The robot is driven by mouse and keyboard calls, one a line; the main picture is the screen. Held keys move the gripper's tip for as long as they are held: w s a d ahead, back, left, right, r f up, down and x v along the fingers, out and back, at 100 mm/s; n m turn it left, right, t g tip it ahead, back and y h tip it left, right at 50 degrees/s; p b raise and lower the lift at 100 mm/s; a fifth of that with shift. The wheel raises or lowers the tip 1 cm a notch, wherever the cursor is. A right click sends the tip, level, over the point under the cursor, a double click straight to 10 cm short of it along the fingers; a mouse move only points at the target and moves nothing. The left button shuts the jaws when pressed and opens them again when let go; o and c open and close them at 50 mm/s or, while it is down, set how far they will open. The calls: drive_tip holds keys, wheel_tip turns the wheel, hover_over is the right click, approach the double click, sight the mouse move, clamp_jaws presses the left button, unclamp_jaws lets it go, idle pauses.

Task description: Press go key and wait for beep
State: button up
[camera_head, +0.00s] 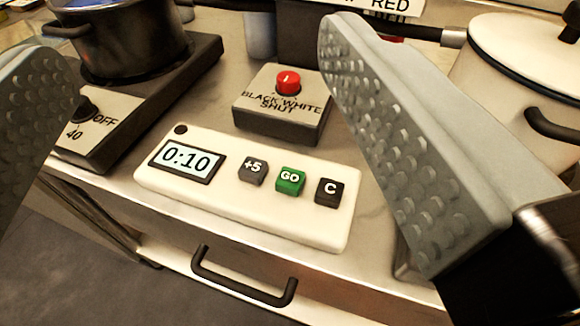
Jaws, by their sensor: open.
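A white timer (215,205) lies on the metal table near its front edge. Its display (186,160) reads 0:10. The green GO key (290,181) sits on it between a grey +5 key (252,171) and a black C key (329,192). My gripper (192,85) is open and empty. Its two finger pads stand at the left and right of the picture, with the timer in view between them. Neither finger appears to touch the GO key.
A box with a red button (288,82) stands behind the timer. A dark pot (125,35) sits on a hot plate (120,120) at the left. A white pot (500,80) stands at the right. A drawer handle (243,283) sticks out below the front edge.

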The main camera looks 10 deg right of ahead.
clamp_jaws()
idle(1.5)
